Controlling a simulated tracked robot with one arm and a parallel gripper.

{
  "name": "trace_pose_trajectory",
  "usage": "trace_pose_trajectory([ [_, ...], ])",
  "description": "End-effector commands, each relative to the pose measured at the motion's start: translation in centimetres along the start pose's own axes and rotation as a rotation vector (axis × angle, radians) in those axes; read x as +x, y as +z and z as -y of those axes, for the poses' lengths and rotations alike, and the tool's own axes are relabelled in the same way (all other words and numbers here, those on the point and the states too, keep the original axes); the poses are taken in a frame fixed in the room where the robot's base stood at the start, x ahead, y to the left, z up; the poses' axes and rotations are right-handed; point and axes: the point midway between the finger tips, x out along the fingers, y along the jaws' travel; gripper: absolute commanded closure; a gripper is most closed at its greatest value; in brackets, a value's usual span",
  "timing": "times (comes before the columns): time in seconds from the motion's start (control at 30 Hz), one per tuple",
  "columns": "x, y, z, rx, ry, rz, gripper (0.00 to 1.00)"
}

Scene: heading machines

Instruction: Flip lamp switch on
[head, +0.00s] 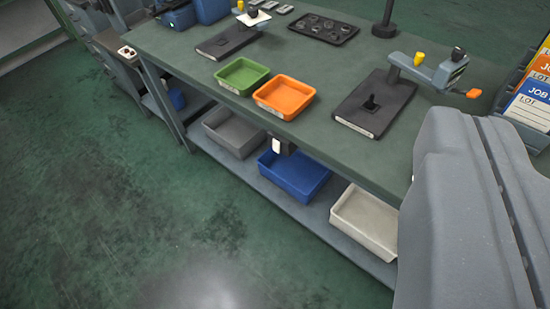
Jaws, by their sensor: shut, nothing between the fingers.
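A small dark box with a pale rocker-like face (277,146) hangs under the front edge of the green-topped workbench (215,95); it looks like a switch, but its on or off position is too small to tell. A black round-based post (385,25) stands at the back of the bench and may be the lamp's stand; its top is out of view. A large grey part of my own arm fills the lower right and hides the bench's right end. My gripper's fingers do not show.
Green (241,76) and orange (284,96) trays lie on the bench near its front edge, beside a black plate fixture (374,103). Grey, blue (295,174) and cream (365,221) bins sit on the lower shelf. The floor (110,210) at left is clear.

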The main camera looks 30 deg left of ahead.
Motion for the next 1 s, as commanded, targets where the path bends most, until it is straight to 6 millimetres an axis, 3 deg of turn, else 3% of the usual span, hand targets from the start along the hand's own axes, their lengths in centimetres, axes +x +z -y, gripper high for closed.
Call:
trace_pose_trajectory([
  [0.17,4.6,1.5,1.1,-0.090,0.019,0.002,1.00],
  [0.27,9.2,3.1,3.0,-0.195,0.038,-0.012,1.00],
  [0.4,16.3,7.1,5.0,-0.376,0.051,-0.028,1.00],
  [0.47,18.8,8.8,6.0,-0.454,0.052,-0.042,1.00],
  [0.7,27.4,18.0,9.8,-0.775,0.024,-0.097,1.00],
  [0.83,30.6,23.8,11.9,-0.950,-0.013,-0.136,1.00],
  [1.0,33.0,31.5,14.9,-1.169,-0.083,-0.213,1.00],
])
